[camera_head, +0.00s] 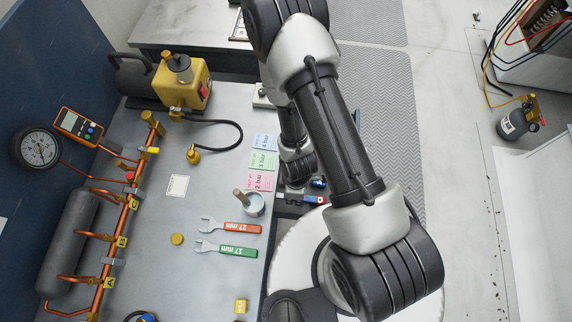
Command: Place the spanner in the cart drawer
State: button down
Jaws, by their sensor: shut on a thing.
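Two spanners lie on the grey bench: one with a red handle marked 27 mm (237,227) and one with a green handle marked 17 mm (232,250). My gripper (298,176) is small and partly hidden behind my own arm, just off the bench's right edge. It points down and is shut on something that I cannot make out. A small blue piece (318,183) shows beside it. Below it, at the bench edge, is a dark compartment (288,197) with a red, white and blue thing (314,199). I cannot tell whether this is the cart drawer.
A yellow pump (183,80) with a black hose, copper pipes (128,205) and a gauge (38,148) fill the left.

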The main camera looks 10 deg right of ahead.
jog(key=w+d+f+b, duration=0.1)
jog(key=w, duration=0.4)
jog(key=w+d+f+b, duration=0.1)
jog(key=w+d, duration=0.1)
jog(key=w, duration=0.4)
jog(key=w+d+f, duration=0.1)
jog(key=w+d, duration=0.1)
jog(key=w, duration=0.3)
jog(key=shift+w+d+f+b, duration=0.1)
jog(key=shift+w+d+b, duration=0.1)
jog(key=shift+w+b, duration=0.2)
jog(key=shift+f+b, duration=0.5)
jog(key=shift+f, duration=1.35)
jog(key=shift+f, duration=0.25)
jog(key=c, duration=1.4)
grip_release()
jog(key=shift+r, duration=0.1)
jog(key=shift+c, duration=0.2)
jog(key=shift+r, duration=0.1)
